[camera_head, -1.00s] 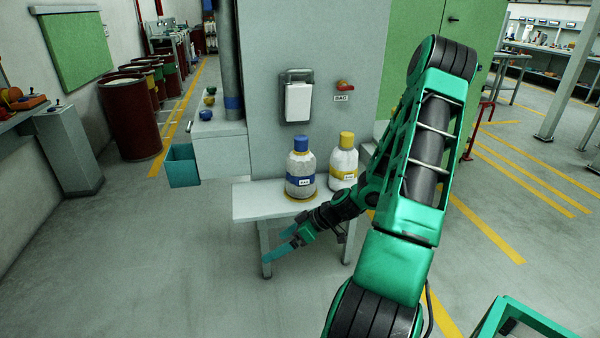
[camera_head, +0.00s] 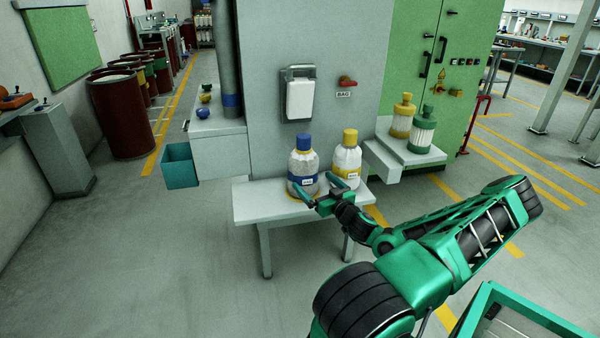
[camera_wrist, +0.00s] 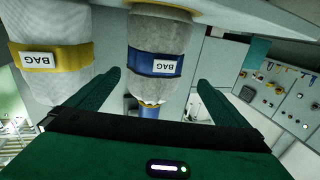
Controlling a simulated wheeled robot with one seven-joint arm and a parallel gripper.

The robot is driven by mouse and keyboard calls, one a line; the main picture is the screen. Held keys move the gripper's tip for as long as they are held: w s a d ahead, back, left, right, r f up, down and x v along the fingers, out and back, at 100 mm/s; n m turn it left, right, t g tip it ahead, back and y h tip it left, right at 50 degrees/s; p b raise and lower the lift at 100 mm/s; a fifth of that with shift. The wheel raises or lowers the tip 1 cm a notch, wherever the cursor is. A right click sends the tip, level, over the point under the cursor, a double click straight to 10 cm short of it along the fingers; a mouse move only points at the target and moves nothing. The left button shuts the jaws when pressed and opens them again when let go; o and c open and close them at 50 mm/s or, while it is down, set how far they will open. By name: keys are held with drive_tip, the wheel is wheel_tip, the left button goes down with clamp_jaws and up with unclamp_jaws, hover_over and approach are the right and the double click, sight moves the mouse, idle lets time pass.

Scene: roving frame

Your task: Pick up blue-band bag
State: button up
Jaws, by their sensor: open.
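The blue-band bag (camera_head: 302,168) is a white-grey bag with a blue cap and a blue band. It stands upright on a small white table (camera_head: 258,206). The yellow-band bag (camera_head: 346,158) stands just right of it. My gripper (camera_head: 318,194) is open at the front of the blue-band bag, low on its body. In the wrist view the picture is upside down; the blue-band bag (camera_wrist: 158,40) shows between the two open fingers (camera_wrist: 160,85), with the yellow-band bag (camera_wrist: 50,85) outside them. I cannot tell whether a finger touches the blue-band bag.
A grey wall panel with a dispenser (camera_head: 298,95) stands behind the table. Two bottles, yellow (camera_head: 402,116) and green (camera_head: 423,132), stand on a shelf to the right. A teal bin (camera_head: 181,166) hangs at left. The floor left of the table is clear.

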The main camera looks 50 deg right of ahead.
sight(311, 177)
drive_tip(key=x, duration=0.5)
drive_tip(key=shift+s+d, duration=0.1)
drive_tip(key=shift+d, duration=0.3)
drive_tip(key=shift+x, duration=2.65)
drive_tip(key=shift+d, duration=0.2)
drive_tip(key=c, duration=1.1)
